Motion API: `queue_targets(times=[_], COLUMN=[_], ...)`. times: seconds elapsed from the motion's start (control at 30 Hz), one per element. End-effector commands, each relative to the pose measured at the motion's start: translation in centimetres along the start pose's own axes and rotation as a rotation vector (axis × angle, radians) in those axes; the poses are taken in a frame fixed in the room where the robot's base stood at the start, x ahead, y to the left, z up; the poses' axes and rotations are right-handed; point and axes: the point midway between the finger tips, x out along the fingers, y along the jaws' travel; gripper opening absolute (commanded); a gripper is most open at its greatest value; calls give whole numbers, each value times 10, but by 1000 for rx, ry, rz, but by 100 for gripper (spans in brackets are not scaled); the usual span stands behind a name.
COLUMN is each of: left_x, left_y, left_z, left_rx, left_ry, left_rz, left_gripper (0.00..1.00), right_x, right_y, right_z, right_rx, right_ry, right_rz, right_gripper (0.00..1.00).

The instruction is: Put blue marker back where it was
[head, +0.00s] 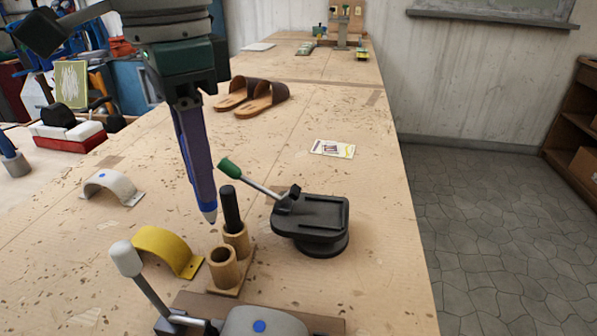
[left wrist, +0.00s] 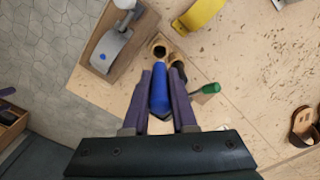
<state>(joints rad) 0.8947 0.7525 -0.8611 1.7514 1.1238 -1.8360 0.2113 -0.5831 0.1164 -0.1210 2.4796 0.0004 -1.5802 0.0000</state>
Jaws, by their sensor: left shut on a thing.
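My left gripper (head: 203,196) reaches down from the top in the head view and is shut on the blue marker (head: 209,215). The marker is upright, tip down, mostly hidden by the purple fingers. In the left wrist view the marker (left wrist: 159,92) lies between the two fingers. A wooden holder with two round cups stands just below and to the right of the marker tip. Its near cup (head: 223,270) is empty; its far cup (head: 237,240) holds a black marker (head: 231,208). The marker is apart from the holder. My right gripper is not in view.
A black clamp device (head: 312,222) with a green-tipped lever (head: 230,168) stands close right of the holder. A yellow arch (head: 166,248) and a white arch (head: 110,186) lie left. A white-knobbed lever (head: 125,258) rises in front. Brown sandals (head: 262,97) lie farther back.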

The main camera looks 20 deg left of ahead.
Motion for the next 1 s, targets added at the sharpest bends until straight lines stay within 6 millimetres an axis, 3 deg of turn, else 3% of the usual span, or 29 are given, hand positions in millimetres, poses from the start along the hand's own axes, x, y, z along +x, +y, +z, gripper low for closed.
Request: queue_targets(times=[0.13, 0.6, 1.0], left_x=[37, 95, 101], left_y=[1, 1, 0], left_z=[1, 0, 0], left_rx=[-1, -1, 0], left_ry=[-4, -1, 1], left_rz=[2, 1, 0], left_gripper=[0, 0, 0], right_x=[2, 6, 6], right_y=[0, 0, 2], right_z=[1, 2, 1], right_rx=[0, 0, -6], right_ry=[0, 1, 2], right_rz=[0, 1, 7], right_gripper=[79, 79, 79])
